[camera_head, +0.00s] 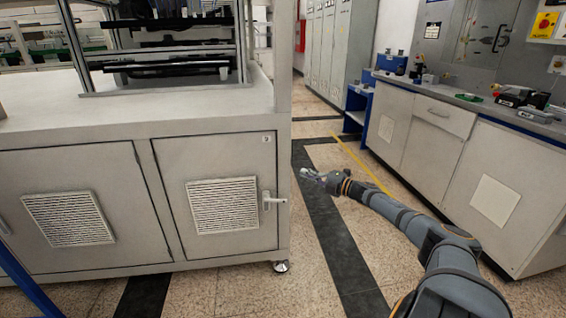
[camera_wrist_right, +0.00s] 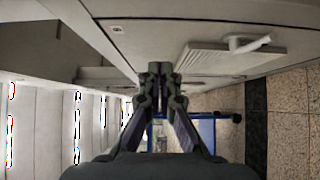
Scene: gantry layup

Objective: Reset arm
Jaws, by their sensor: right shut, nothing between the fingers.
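My right arm comes in from the lower right of the head view and reaches forward into the aisle. My right gripper (camera_head: 312,175) is at its end, just right of the white cabinet's corner. In the right wrist view the gripper (camera_wrist_right: 161,68) has its two fingers together with nothing between them. A white door handle (camera_head: 272,201) on the cabinet is left of the gripper and lower in the head view; it also shows in the wrist view (camera_wrist_right: 248,44). My left gripper is not in view.
The white cabinet (camera_head: 75,150) with vents fills the left side. A workbench (camera_head: 425,135) with tools on top stands at the right. Grey lockers (camera_head: 330,45) and a small blue shelf (camera_head: 357,108) are farther back. The tiled aisle floor between them is clear.

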